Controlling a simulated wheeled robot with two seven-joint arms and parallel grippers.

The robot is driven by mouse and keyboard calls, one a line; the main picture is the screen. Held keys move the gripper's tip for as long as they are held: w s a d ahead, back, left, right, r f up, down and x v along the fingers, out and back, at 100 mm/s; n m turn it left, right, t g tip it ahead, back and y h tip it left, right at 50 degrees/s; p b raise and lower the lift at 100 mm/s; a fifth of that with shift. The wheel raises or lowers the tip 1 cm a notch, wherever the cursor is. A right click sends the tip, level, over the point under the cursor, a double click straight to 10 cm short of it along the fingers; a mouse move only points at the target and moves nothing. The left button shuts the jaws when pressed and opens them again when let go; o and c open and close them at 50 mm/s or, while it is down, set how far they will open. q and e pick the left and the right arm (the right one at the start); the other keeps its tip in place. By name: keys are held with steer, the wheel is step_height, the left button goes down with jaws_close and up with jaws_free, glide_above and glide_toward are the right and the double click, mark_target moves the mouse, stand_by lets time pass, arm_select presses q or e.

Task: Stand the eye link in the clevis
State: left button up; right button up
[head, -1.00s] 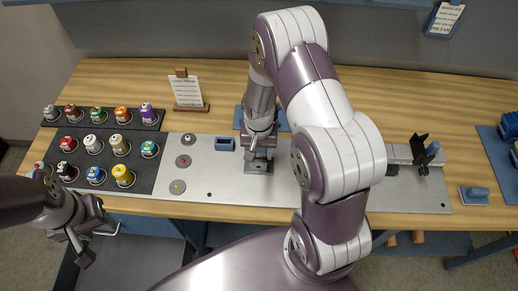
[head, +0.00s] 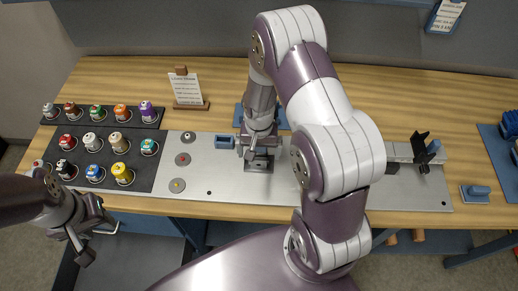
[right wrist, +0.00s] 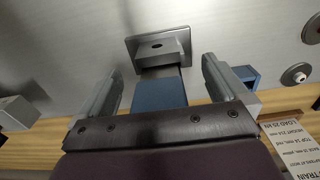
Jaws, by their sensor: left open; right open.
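The clevis (right wrist: 158,47) is a grey block with a dark hole on a square base plate. Its base also shows in the head view (head: 258,166), partly behind my right gripper. My right gripper (head: 256,152) is open just above and beside it. In the right wrist view its fingers (right wrist: 162,70) stand apart on either side of a blue block with a grey neck (right wrist: 160,94), apparently the eye link, with visible gaps at both sides. The neck meets the clevis in the picture; how deep it sits is hidden. My left gripper (head: 86,240) is open and empty off the table's front left.
A small blue socket (head: 224,142) stands left of the clevis on the grey plate (head: 230,183). A dark rack (head: 135,178) of coloured pots is at left. A sign (head: 186,92) stands behind. A grey fixture with black jaws (head: 424,150) stands at right. My right arm hides the middle.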

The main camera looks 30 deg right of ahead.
steer(key=shift+r, duration=0.1)
step_height(320, 180, up, 5)
steer(key=p, duration=0.4)
steer(key=shift+p, duration=0.3)
step_height(320, 180, up, 12)
steer(key=b, duration=0.2)
steer(key=shift+r+b, duration=0.25)
steer(key=shift+b, duration=0.15)
stand_by(0.3)
